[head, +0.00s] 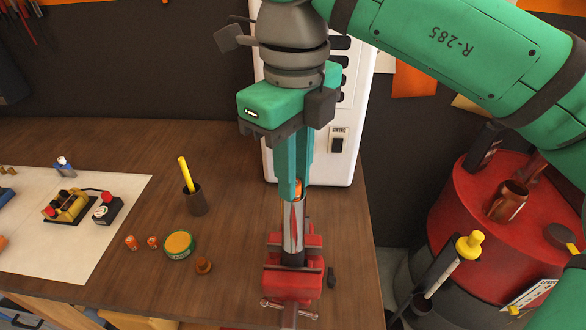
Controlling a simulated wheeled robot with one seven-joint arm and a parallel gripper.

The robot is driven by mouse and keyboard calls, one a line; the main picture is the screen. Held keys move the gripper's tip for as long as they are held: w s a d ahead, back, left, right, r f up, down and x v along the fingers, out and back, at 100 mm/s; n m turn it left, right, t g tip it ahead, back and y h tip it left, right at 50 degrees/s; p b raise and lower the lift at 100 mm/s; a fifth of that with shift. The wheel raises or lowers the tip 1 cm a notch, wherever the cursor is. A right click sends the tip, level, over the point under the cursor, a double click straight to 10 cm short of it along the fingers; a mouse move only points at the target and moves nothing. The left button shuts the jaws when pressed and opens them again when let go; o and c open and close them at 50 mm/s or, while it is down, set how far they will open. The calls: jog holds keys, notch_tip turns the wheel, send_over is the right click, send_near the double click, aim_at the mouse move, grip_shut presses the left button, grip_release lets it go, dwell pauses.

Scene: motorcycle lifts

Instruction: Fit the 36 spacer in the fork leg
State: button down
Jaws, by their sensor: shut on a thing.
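The fork leg (292,232) is a silver tube standing upright in a red vise (292,280) near the front of the bench. A small orange piece, seemingly the spacer (298,190), shows between my fingertips at the tube's top. No number is readable on it. My gripper (297,192) points down with its teal fingers right at the tube mouth, shut on this piece. The fingers hide part of the piece and the tube's rim. I cannot tell whether the piece is inside the tube or just above it.
Two small orange pieces (141,242), a round tin (179,245) and a brown part (204,265) lie left of the vise. A dark cup (195,202) holds a yellow-handled tool. A white cabinet (337,110) stands close behind. A red drum (500,212) is at right.

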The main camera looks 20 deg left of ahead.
jog(key=shift+f, duration=0.1)
jog(key=c, duration=1.2)
grip_release()
jog(key=shift+r, duration=4)
jog(key=shift+w, duration=0.15)
